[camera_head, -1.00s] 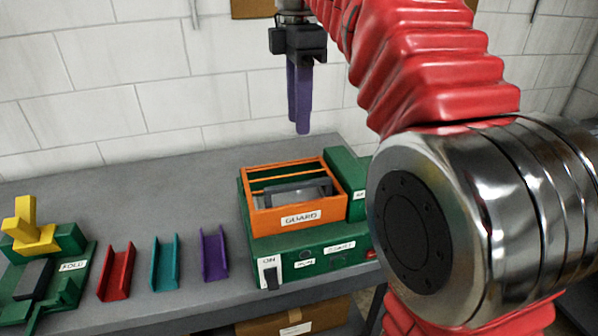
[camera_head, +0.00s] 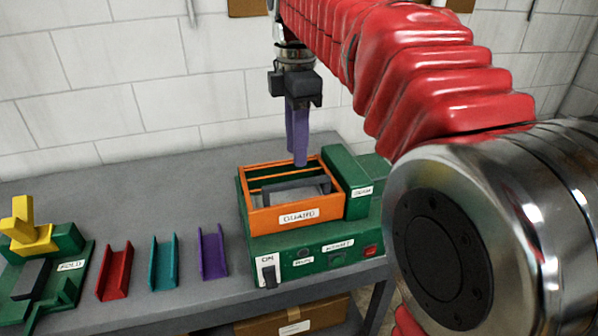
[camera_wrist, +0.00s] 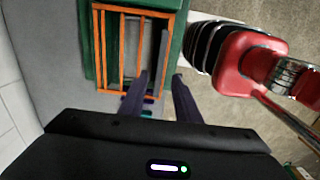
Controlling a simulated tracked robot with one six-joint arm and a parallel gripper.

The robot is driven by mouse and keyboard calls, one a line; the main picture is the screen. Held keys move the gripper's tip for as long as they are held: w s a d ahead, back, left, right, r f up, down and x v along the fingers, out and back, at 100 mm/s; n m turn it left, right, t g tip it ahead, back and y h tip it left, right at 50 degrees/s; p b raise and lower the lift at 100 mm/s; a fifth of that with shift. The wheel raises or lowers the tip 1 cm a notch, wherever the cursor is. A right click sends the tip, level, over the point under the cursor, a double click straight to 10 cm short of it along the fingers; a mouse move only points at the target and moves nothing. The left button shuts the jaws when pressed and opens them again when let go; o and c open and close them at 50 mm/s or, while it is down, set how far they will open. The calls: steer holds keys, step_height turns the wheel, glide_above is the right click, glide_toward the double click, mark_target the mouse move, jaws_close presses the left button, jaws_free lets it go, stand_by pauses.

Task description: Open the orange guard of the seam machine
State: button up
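The green seam machine (camera_head: 300,243) stands on the bench. Its orange guard (camera_head: 262,219), an open-barred frame labelled GUARD, sits down on top. A dark grey bar (camera_head: 290,191) spans the guard's inside; I cannot tell if it belongs to the guard. My gripper (camera_head: 299,162), with purple fingers, points down above the guard's back part. In the wrist view the fingers (camera_wrist: 160,82) are apart with nothing between them, near one end of the guard (camera_wrist: 102,45). The dark bar (camera_wrist: 163,55) shows just past the gap. No contact is visible.
The machine's front has an ON switch (camera_head: 268,271) and a red button (camera_head: 370,250). Red (camera_head: 114,272), teal (camera_head: 163,263) and purple (camera_head: 212,253) channels lie left of it. A green and yellow fold tool (camera_head: 62,243) is further left. Bench behind the channels is clear.

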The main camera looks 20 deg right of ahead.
mark_target(298, 181)
step_height(298, 181, down, 7)
steer(key=shift+r, duration=0.15)
steer(key=shift+c, duration=0.6)
jaws_close()
steer(key=shift+d, duration=0.2)
